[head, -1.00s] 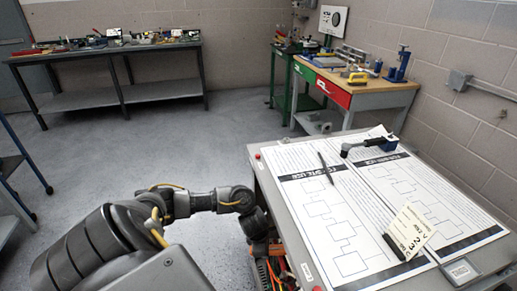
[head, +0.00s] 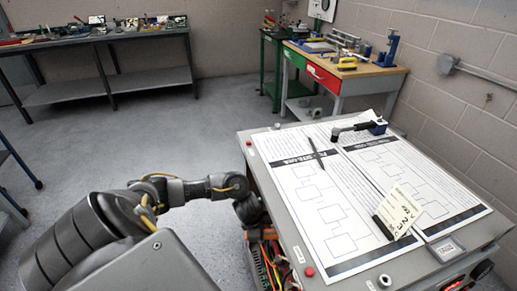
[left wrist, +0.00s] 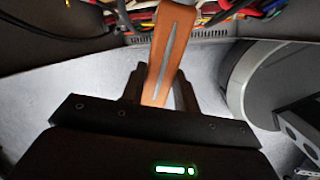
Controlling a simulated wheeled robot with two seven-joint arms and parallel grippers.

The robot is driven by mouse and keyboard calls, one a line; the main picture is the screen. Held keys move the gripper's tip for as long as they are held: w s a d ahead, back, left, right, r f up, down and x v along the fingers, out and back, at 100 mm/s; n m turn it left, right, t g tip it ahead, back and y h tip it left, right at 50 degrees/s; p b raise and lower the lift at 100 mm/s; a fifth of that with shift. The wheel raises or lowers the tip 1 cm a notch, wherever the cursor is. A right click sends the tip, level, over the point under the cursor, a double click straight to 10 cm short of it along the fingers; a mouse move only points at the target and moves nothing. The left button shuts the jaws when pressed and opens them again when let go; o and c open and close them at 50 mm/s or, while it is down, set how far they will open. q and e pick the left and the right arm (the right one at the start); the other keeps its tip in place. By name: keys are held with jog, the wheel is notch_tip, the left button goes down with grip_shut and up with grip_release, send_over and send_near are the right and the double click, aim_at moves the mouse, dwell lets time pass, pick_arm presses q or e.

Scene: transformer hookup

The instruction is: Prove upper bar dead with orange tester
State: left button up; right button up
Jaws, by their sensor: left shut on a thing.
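The orange tester (left wrist: 168,55) is a flat orange strip with a grey stripe in the left wrist view. My left gripper (left wrist: 158,84) is shut on it, with a dark finger on each side. The tester's far end points up toward the coloured wires (left wrist: 120,20) at the top of that view. In the head view my left wrist is beside the left side of the cabinet (head: 257,165), by the wires inside (head: 272,262). The upper bar cannot be made out in either view. My right gripper is not in view.
Diagram sheets (head: 318,215) cover the cabinet top. A pen (head: 315,152), a black-and-blue tool (head: 358,127), a handwritten tag (head: 402,208) and a small labelled block (head: 446,248) lie there. A workbench (head: 340,75) stands behind. Open floor (head: 150,140) is at the left.

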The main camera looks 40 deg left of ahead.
pick_arm(q)
jog(key=shift+w+d+f, duration=0.2)
jog(key=shift+w+f, duration=0.1)
jog(key=shift+w, duration=0.15)
dwell(1.5)
